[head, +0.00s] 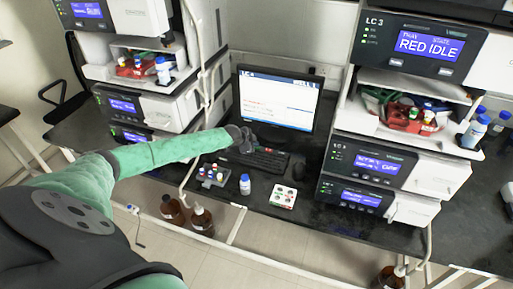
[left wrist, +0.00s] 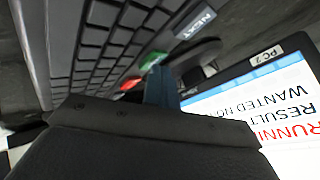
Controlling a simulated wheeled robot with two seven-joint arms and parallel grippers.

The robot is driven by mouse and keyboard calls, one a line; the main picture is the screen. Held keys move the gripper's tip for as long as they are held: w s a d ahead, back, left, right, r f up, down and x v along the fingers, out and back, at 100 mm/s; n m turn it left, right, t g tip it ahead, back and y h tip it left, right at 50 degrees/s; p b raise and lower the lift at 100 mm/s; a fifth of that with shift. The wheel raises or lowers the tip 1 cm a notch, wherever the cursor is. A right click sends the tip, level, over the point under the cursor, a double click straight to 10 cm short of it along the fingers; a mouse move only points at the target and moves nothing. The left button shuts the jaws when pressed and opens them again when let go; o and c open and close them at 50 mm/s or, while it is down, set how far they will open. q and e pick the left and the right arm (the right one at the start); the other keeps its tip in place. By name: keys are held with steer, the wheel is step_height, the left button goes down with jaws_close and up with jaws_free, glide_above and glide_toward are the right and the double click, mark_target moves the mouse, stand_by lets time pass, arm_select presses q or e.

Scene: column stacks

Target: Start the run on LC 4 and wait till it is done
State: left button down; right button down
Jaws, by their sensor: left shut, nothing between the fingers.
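The monitor (head: 276,98) stands on the bench between the two stacks, and its blue top bar seems to read "LC 4". In the left wrist view the screen (left wrist: 262,95) shows upside down, with red text starting "RUNN", then "RESULT" and "WANTED". Its frame carries a "PC 2" label. The keyboard (head: 262,160) lies in front of it; the left wrist view shows its dark keys (left wrist: 110,35), a green key (left wrist: 153,60) and a red key (left wrist: 130,84). My left gripper (head: 245,146) is shut and empty over the keyboard's back edge. Whether it touches a key is unclear. My right gripper is out of view.
Another stack (head: 105,12) stands at left. A vial rack (head: 212,175), a small bottle (head: 245,184) and a white card with coloured spots (head: 283,197) stand near the bench's front edge. Brown bottles (head: 201,219) stand below.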

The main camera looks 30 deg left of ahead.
arm_select(q)
steer(key=shift+r+p, duration=0.3)
steer(key=shift+r, duration=0.4)
steer(key=shift+r+p, duration=1.45)
steer(key=shift+r, duration=1.05)
